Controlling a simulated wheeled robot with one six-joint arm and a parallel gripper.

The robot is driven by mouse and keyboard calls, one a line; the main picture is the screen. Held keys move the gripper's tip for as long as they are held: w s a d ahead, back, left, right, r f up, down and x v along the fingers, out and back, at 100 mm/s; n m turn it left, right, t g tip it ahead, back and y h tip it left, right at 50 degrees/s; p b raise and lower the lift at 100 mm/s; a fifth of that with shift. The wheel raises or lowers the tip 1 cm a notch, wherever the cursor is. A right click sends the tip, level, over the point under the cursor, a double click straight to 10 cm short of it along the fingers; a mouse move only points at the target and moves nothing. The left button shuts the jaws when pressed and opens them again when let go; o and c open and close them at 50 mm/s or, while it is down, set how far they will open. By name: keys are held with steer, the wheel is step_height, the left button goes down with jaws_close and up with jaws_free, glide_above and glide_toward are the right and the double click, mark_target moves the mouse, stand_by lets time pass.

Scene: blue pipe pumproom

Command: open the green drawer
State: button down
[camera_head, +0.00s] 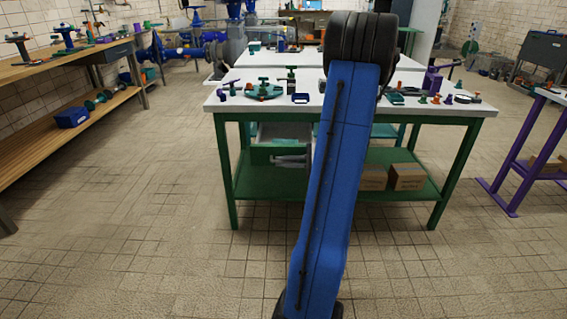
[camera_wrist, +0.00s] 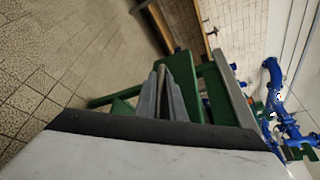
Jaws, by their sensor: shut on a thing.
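The green drawer (camera_head: 275,154) is under the front white-topped table, left of my blue arm in the head view. Its front stands out from under the tabletop, and a pale interior shows above it, so it looks partly open. A pale piece shows low on its front; I cannot tell whether it is the handle. In the wrist view, my gripper (camera_wrist: 164,76) has its two grey fingers close together on a thin bar, apparently the drawer handle, beside green surfaces. My arm hides the right part of the drawer in the head view.
The white tabletop (camera_head: 225,102) holds several valves and small parts. Cardboard boxes (camera_head: 407,177) sit on the green lower shelf. A wooden bench (camera_head: 50,68) stands at left and a purple-legged table (camera_head: 520,165) at right. The tiled floor in front is clear.

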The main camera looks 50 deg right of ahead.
steer(key=c, duration=2.1)
jaws_free()
steer(key=v, duration=1.7)
steer(key=shift+s, duration=0.2)
